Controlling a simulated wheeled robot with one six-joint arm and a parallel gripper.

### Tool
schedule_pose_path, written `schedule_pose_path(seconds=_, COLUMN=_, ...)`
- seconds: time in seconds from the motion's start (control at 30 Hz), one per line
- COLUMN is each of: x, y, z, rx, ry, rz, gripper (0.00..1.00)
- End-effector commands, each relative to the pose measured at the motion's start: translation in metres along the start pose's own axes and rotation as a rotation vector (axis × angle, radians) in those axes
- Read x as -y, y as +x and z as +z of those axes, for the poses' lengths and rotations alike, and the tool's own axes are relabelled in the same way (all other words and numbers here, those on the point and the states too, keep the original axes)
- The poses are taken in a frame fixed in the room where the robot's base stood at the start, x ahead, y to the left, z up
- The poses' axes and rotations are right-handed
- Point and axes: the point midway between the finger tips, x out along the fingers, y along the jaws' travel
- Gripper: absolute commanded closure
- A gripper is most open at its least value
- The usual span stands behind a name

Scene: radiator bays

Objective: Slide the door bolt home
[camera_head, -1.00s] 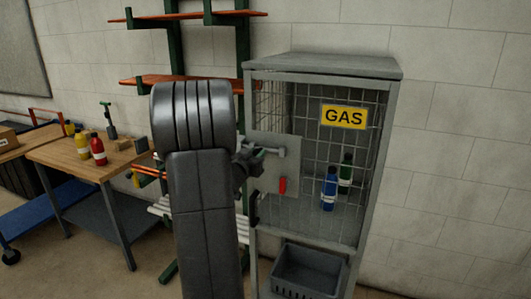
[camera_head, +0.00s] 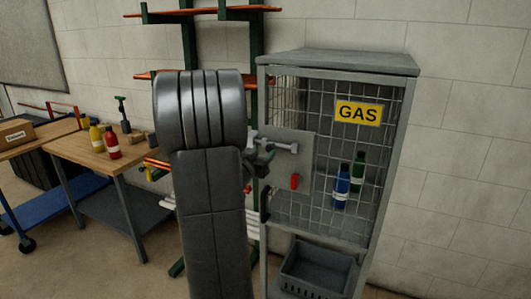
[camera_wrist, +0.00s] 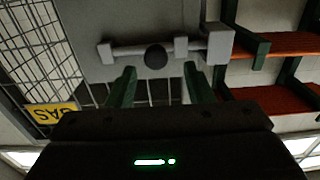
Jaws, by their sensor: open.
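The door bolt (camera_head: 283,146) is a grey horizontal rod on a grey plate (camera_head: 303,168) on the gas cage door. In the wrist view, where the scene appears upside down, the bolt (camera_wrist: 128,50) runs through grey brackets and carries a round dark knob (camera_wrist: 156,57). A larger grey block (camera_wrist: 220,44) sits at its right end; I cannot tell how far the rod enters it. My gripper (camera_wrist: 159,78) is open, its two green fingers apart on either side of the knob's line. Contact is not clear. In the head view my arm partly hides my gripper (camera_head: 259,160).
The cage (camera_head: 392,160) has a GAS sign (camera_head: 358,113), a red tag (camera_head: 294,181), blue and green bottles behind mesh, and a dark bin (camera_head: 318,271) below. An orange-shelved rack (camera_head: 189,50) stands behind my arm. A workbench (camera_head: 85,151) with bottles stands left.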

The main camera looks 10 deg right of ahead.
Motion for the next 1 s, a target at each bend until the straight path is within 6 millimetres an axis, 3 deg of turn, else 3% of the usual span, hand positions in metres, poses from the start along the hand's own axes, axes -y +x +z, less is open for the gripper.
schedule_pose_path(seconds=0.2, x=0.002, y=-0.052, z=0.001, rx=-0.001, ry=0.001, rz=-0.006, gripper=0.53)
schedule_pose_path(seconds=0.4, x=0.002, y=-0.086, z=0.0, rx=-0.001, ry=0.0, rz=-0.005, gripper=0.53)
schedule_pose_path(seconds=0.6, x=0.001, y=-0.099, z=0.0, rx=-0.001, ry=0.0, rz=-0.003, gripper=0.53)
schedule_pose_path(seconds=1.0, x=0.001, y=-0.097, z=0.0, rx=0.0, ry=-0.001, rz=-0.001, gripper=0.53)
